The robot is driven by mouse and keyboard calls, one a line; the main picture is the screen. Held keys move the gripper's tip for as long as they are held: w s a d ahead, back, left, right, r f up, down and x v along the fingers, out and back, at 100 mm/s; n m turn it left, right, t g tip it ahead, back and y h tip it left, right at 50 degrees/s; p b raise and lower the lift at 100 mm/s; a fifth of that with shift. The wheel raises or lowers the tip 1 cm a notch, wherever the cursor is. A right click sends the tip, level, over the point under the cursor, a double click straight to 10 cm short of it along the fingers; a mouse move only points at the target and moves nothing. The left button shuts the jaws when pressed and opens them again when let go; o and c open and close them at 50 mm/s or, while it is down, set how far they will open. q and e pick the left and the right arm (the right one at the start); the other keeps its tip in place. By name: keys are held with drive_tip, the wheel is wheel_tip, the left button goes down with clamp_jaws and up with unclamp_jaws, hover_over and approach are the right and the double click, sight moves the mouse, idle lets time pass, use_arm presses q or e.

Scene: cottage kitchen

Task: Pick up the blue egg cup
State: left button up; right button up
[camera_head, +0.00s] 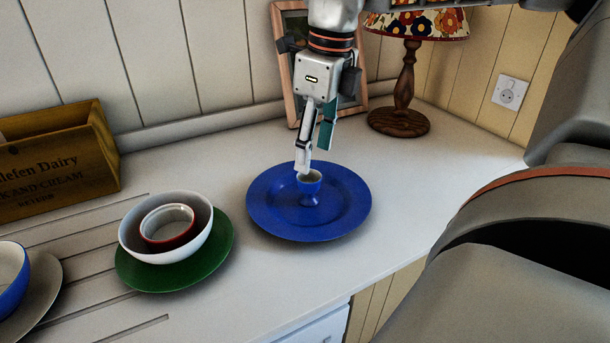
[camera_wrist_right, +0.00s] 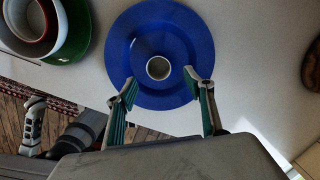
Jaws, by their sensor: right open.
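The blue egg cup (camera_head: 310,190) stands upright on a blue plate (camera_head: 271,217) on the counter. My right gripper (camera_head: 314,166) comes down from above, with its fingertips close over the cup at the far side. In the right wrist view the cup's pale, round opening (camera_wrist_right: 158,68) lies beyond and between the fingertips. There the right gripper (camera_wrist_right: 160,87) is open, one finger on each side, with nothing between the pads. I cannot tell whether a finger touches the cup.
A green plate (camera_head: 222,247) holds a white bowl (camera_head: 135,243) with a smaller red-and-white bowl (camera_head: 168,225) inside. A blue bowl (camera_head: 10,275) is at the left edge. A wooden crate (camera_head: 57,163), a picture frame (camera_head: 283,62) and a lamp (camera_head: 404,90) stand behind.

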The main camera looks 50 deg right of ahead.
sight(310, 173)
drive_tip(key=f, duration=0.6)
drive_tip(key=shift+w+a+b, duration=0.25)
drive_tip(key=shift+w+b, duration=0.05)
drive_tip(key=shift+w, duration=0.1)
drive_tip(key=c, duration=1.3)
drive_tip(key=shift+r, duration=0.15)
